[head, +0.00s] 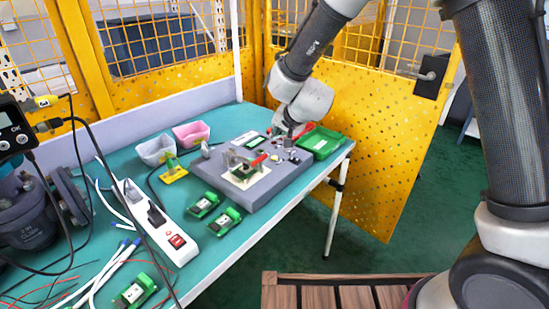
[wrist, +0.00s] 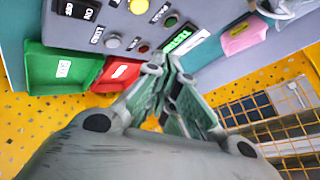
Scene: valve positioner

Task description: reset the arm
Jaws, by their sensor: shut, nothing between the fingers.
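My gripper (head: 289,133) is at the far right end of the grey fixture box on the teal table, with my arm reaching down to it from above. In the wrist view its fingers (wrist: 170,62) are together and empty, tips close to a small green-lit display (wrist: 180,40) on the box's panel. I cannot tell whether the tips touch the panel. The grey fixture box (head: 234,203) shows in the head view with a valve part (head: 243,166) and a red handle on a pale plate.
A green bin (head: 320,143) and a red bin (wrist: 119,73) sit beside the box. Green boards (head: 225,221), a power strip (head: 147,210) and cables lie on the left. Yellow mesh fencing (head: 350,150) encloses the back.

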